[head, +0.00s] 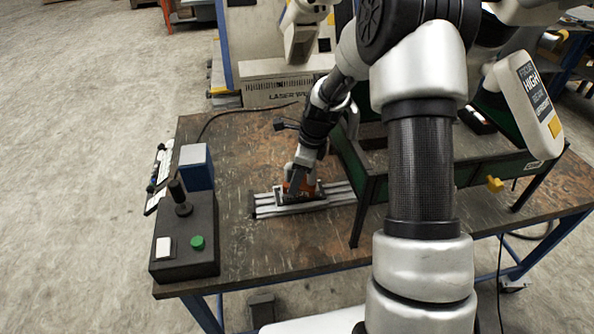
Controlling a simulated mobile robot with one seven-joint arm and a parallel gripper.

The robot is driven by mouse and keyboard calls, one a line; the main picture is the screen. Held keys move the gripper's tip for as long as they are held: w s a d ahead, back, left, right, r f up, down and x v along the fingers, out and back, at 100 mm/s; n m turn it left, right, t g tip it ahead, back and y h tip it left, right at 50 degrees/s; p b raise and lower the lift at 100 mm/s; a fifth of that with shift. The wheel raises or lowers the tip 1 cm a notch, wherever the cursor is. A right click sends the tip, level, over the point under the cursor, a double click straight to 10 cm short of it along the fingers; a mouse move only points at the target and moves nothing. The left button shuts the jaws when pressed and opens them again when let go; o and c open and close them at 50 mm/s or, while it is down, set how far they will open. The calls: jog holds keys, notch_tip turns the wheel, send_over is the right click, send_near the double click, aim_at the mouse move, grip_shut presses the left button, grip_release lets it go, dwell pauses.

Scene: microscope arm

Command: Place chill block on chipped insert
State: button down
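My gripper (298,193) is low over a grey slotted plate (268,207) lying on the worktable. Orange shows at the fingers, but I cannot tell whether it belongs to the gripper or to a part there. The arm hides much of this spot, and the fingers are too small to tell open from shut. I cannot make out the chipped insert. I cannot identify the chill block for sure. A blue block with a pale top (196,167) stands at the table's left edge, apart from the gripper.
A dark control box (187,240) with a joystick, a white button and a green button stands at the front left. A green-framed stand (375,190) is right of the plate, partly behind my arm. A cable runs across the table's back. The front middle of the worktable (290,245) is clear.

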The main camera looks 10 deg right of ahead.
jog(key=shift+w+r, duration=0.1)
jog(key=c, duration=0.8)
grip_release()
